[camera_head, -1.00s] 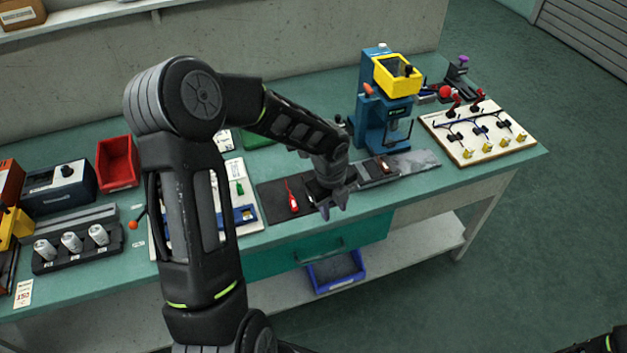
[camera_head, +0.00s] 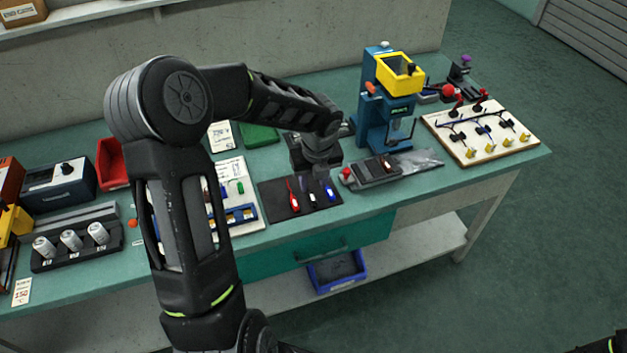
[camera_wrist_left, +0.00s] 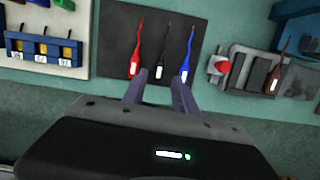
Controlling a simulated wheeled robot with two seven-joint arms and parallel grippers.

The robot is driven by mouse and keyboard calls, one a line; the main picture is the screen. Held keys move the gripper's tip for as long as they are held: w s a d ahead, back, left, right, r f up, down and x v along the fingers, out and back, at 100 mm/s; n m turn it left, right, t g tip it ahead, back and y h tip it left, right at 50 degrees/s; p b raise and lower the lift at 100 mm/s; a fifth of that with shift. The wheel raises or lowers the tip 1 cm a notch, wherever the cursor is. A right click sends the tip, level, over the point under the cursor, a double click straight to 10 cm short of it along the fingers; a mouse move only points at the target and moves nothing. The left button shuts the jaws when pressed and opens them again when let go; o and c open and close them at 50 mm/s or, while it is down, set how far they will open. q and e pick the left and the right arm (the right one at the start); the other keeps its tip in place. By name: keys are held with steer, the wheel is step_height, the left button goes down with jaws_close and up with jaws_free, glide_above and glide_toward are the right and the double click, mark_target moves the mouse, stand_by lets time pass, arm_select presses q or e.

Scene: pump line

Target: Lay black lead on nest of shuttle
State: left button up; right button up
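The black lead (camera_wrist_left: 161,55) lies on a dark mat (camera_wrist_left: 117,28) between a red lead (camera_wrist_left: 135,55) and a blue lead (camera_wrist_left: 187,58). In the head view, the black lead (camera_head: 313,196) shows in front of my left gripper (camera_head: 318,172). In the left wrist view, my left gripper (camera_wrist_left: 159,82) is open, with its fingertips apart near the black lead's white-labelled end and nothing held between them. The shuttle (camera_head: 372,173) is a grey block to the right of the mat. A dark red-brown lead (camera_wrist_left: 283,60) lies on it in the left wrist view.
A red knob (camera_head: 347,174) sits at the shuttle's left end. The blue press (camera_head: 384,110) with a yellow top stands behind the shuttle. A white board (camera_head: 238,170) with coloured parts lies left of the mat. A connector board (camera_head: 480,130) is at the right.

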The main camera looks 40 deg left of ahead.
mark_target(312, 195)
arm_select(q)
steer(key=shift+b+x, duration=1.35)
steer(key=shift+x, duration=0.4)
steer(key=shift+f, duration=0.25)
steer(key=shift+f+p, duration=0.1)
steer(key=shift+p, duration=0.2)
steer(key=shift+f, duration=0.25)
steer(key=shift+w+a+f+b, duration=0.1)
steer(key=shift+w+f+b, duration=0.05)
steer(key=shift+f+b, duration=0.35)
steer(key=shift+f, duration=0.1)
